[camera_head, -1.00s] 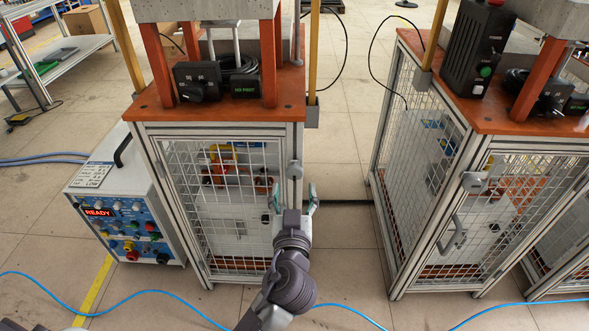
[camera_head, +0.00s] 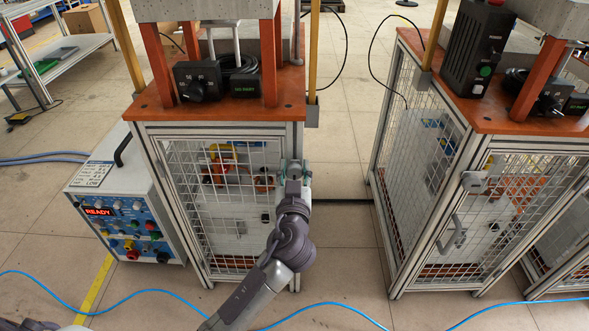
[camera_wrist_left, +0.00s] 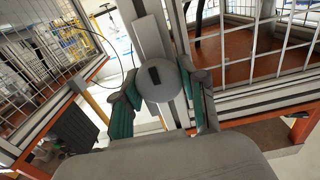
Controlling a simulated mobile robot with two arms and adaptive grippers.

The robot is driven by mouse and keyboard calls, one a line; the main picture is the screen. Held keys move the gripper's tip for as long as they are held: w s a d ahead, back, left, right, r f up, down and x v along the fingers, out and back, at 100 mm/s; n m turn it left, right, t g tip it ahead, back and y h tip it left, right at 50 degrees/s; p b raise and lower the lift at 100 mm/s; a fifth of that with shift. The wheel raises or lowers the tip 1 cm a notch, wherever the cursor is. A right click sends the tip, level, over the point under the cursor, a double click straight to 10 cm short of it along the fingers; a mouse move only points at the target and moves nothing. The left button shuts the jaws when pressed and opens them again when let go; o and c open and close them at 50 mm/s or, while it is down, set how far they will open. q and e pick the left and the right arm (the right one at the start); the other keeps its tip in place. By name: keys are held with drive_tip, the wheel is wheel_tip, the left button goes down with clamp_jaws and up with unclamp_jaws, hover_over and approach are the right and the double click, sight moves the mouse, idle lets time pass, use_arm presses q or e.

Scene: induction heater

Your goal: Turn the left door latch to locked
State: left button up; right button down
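The left cabinet's mesh door (camera_head: 225,205) is closed in its frame. Its grey latch (camera_head: 293,168) is on the right frame post and is largely hidden by my left gripper in the head view. In the left wrist view the latch (camera_wrist_left: 158,80) shows as a round grey disc with a short dark bar across it, tilted slightly from upright. My left gripper (camera_head: 295,168) is at the latch, with its teal fingers (camera_wrist_left: 160,88) on either side of the disc, close against its edges. My right gripper is not in view.
A second cabinet (camera_head: 460,128) with a similar latch (camera_head: 474,181) and a door handle (camera_head: 451,235) stands to the right across an open floor gap. A heater power unit (camera_head: 125,220) reading READY stands at left. A blue cable (camera_head: 150,292) crosses the floor in front.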

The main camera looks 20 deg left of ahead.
use_arm(q)
drive_tip(key=c, duration=0.5)
drive_tip(key=shift+m, duration=1.3)
drive_tip(key=m+p, duration=0.2)
drive_tip(key=m, duration=0.5)
drive_tip(key=shift+d+p, duration=0.1)
drive_tip(key=shift+p, duration=0.2)
drive_tip(key=m+p, duration=0.2)
drive_tip(key=m, duration=0.4)
drive_tip(key=shift+d+f+m+p, duration=0.1)
drive_tip(key=shift+f+m+p, duration=0.05)
drive_tip(key=shift+m+p, duration=0.2)
drive_tip(key=shift+f+m+p, duration=0.1)
drive_tip(key=shift+m+p, duration=0.2)
drive_tip(key=shift+m, duration=0.65)
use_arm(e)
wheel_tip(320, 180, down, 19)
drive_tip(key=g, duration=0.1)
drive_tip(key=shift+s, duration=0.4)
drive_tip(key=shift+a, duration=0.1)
